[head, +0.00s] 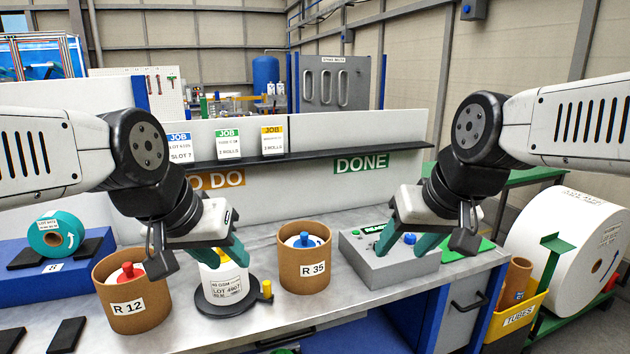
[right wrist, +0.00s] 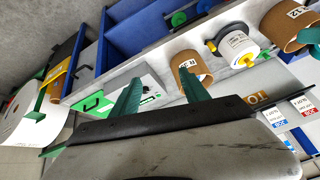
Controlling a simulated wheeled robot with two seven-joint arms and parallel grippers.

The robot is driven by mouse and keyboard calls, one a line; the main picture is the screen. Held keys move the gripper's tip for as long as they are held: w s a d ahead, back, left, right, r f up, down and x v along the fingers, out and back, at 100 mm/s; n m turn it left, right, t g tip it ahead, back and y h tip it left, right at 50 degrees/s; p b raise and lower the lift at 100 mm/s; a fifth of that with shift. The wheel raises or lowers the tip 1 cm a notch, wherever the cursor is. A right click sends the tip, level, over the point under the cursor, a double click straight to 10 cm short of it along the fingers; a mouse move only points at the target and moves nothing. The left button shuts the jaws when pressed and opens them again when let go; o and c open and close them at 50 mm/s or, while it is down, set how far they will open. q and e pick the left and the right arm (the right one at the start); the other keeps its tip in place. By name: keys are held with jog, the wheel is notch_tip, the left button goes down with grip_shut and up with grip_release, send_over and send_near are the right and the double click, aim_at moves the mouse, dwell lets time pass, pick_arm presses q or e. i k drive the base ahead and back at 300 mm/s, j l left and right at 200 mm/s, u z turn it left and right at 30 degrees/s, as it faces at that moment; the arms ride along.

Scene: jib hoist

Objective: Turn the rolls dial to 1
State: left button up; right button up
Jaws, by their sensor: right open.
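The grey control box (head: 385,267) stands on the bench at the right, with a lit green display (head: 375,229) and a blue knob (head: 410,239) on its top. The knob's setting and any marks around it are too small to read. My right gripper (head: 406,246) is over the box, its green fingers spread and empty, with the knob showing between them; contact cannot be told. In the right wrist view, the spread fingers (right wrist: 160,78) partly cover the box. My left gripper (head: 215,252) is open above the white roll (head: 226,284) labelled LOT 4907.
Brown tubs R 12 (head: 133,308) and R 35 (head: 304,271) stand on the bench either side of the white roll. A green pad (head: 462,247) lies right of the box. A yellow tubes bin (head: 516,316) and a large white roll (head: 570,240) are at the far right.

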aim_at(410, 239)
jog(key=z, duration=0.75)
jog(key=i+u, duration=0.3)
jog(key=i, duration=0.3)
